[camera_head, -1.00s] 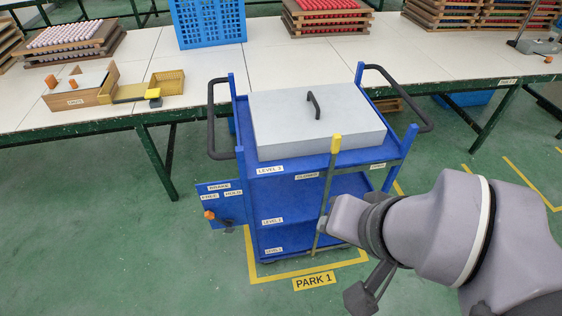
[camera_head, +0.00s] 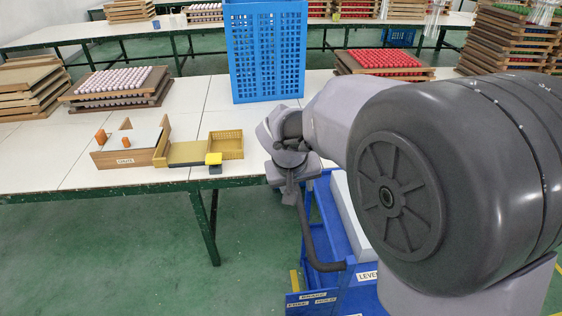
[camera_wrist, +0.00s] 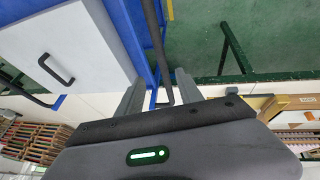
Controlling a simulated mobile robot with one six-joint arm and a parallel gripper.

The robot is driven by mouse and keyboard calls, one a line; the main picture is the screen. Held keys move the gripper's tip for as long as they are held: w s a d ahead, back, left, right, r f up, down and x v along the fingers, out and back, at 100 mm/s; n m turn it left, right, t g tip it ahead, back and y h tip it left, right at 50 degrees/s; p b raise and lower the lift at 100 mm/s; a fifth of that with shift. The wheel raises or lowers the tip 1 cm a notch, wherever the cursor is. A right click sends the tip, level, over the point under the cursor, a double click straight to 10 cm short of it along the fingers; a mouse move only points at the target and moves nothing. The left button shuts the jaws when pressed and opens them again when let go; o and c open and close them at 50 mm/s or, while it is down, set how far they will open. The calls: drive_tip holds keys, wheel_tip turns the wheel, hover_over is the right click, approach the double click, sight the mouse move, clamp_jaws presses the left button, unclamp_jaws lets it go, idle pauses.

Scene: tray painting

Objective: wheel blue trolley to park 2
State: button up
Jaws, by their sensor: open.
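The blue trolley (camera_head: 335,235) stands beside the work table, largely hidden behind my arm in the head view. Its black left handle (camera_head: 318,262) shows below my gripper (camera_head: 289,196). The wrist view shows the handle bar (camera_wrist: 154,35) running between the two spread fingers of my gripper (camera_wrist: 160,80). The jaws are open and not closed on the bar; contact cannot be told. A grey lidded box (camera_wrist: 70,45) with a black grip lies on the trolley top. A blue panel with brake labels (camera_head: 312,298) sticks out at the trolley's lower left. No park 2 marking shows.
The white table (camera_head: 60,165) has a green frame (camera_head: 205,225) close to the trolley. On it are a blue crate (camera_head: 265,55), a wooden box labelled chute (camera_head: 125,160), a yellow basket (camera_head: 227,145) and stacked trays (camera_head: 115,88). Green floor (camera_head: 120,260) is free at left.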

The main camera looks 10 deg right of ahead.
sight(300, 204)
drive_tip(key=b+x, duration=0.3)
drive_tip(key=x, duration=1.1)
drive_tip(key=shift+a+b, duration=0.15)
drive_tip(key=shift+b, duration=0.2)
clamp_jaws()
idle(0.4)
